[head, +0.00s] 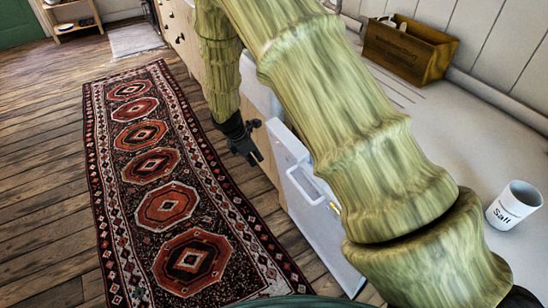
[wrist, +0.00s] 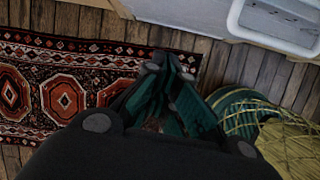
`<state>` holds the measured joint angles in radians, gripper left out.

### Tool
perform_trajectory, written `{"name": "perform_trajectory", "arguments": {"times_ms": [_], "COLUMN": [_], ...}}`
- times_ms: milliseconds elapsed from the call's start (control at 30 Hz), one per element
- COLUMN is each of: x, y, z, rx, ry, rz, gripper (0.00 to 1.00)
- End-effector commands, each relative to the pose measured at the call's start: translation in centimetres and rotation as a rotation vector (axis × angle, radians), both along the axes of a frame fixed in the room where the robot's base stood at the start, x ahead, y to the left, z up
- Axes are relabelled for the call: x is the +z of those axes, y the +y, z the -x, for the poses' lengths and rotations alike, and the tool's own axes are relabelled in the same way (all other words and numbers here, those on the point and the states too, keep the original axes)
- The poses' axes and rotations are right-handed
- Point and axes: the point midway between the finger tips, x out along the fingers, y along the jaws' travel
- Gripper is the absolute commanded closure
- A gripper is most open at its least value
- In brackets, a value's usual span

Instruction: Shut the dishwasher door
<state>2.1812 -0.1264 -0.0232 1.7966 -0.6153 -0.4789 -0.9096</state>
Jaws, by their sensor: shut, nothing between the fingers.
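The dishwasher door (head: 318,222) is a white panel with a white bar handle (head: 304,187), along the counter front in the head view. It looks near upright; my arm hides part of its top edge, and I cannot tell how far it stands open. A white rounded frame, probably the handle (wrist: 235,18), shows at the top right of the wrist view. My gripper (head: 252,157) is black, shut and empty. It points down over the floor side, beyond the door's far end and apart from the handle.
A patterned runner rug (head: 150,165) lies on the wood floor left of the counter (head: 440,125). A salt cup (head: 514,204) and a wooden box (head: 408,50) stand on the counter. Drawers (head: 178,30) line the far cabinets.

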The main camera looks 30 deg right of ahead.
Motion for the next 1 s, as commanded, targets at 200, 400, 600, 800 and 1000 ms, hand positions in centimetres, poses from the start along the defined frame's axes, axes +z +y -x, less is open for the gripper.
{"name": "perform_trajectory", "arguments": {"times_ms": [200,400,600,800,1000], "x": [3.0,1.6,-0.9,-3.5,-5.9], "y": [-0.9,-1.7,-2.9,-4.1,-5.2], "z": [-2.7,-2.8,-2.8,-2.9,-3.0], "rx": [0.084,0.085,0.084,0.083,0.084], "ry": [0.013,0.017,0.018,0.016,0.016], "rz": [0.075,0.077,0.076,0.076,0.075], "gripper": [1.0,1.0,1.0,1.0,1.0]}}
